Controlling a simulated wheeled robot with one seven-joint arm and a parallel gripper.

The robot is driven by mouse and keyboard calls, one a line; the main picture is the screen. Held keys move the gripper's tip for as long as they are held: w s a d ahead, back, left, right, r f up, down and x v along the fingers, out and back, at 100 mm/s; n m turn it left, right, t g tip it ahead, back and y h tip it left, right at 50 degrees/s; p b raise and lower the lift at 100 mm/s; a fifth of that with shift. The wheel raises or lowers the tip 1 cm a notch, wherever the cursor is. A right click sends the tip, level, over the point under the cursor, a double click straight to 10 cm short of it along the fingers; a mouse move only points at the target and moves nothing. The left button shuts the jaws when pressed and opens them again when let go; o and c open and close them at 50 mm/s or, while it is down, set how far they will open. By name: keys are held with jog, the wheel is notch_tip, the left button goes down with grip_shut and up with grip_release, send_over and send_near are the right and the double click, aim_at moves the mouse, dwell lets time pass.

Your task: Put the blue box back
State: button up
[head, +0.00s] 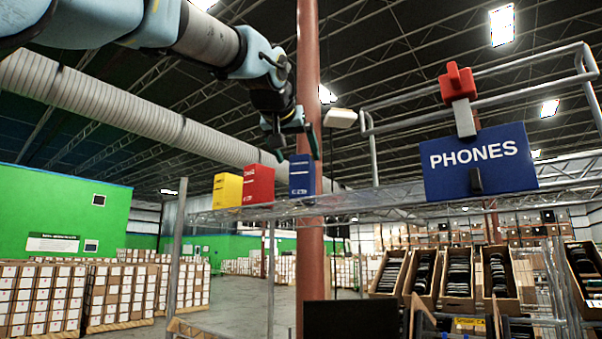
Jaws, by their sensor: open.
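The blue box (302,176) stands upright on the wire shelf (385,199), at the right end of a short row. A red box (258,184) and a yellow box (227,190) stand to its left. My gripper (298,150) hangs from my arm at the upper middle, pointing down, with its fingers apart. It is at the top of the blue box in the picture. I cannot tell whether a finger touches the box. The gripper holds nothing that I can see.
A blue PHONES sign (480,162) hangs on the rack's right part by a red clip (457,82). A red-brown post (309,265) rises near the blue box. Cartons of phones (457,275) stand at lower right. The shelf between box and sign looks mostly clear.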

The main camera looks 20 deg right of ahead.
jog(key=b+v, duration=0.1)
jog(key=v, duration=0.4)
jog(key=shift+s+a+r, duration=0.15)
jog(key=shift+s+a, duration=0.1)
dwell(0.3)
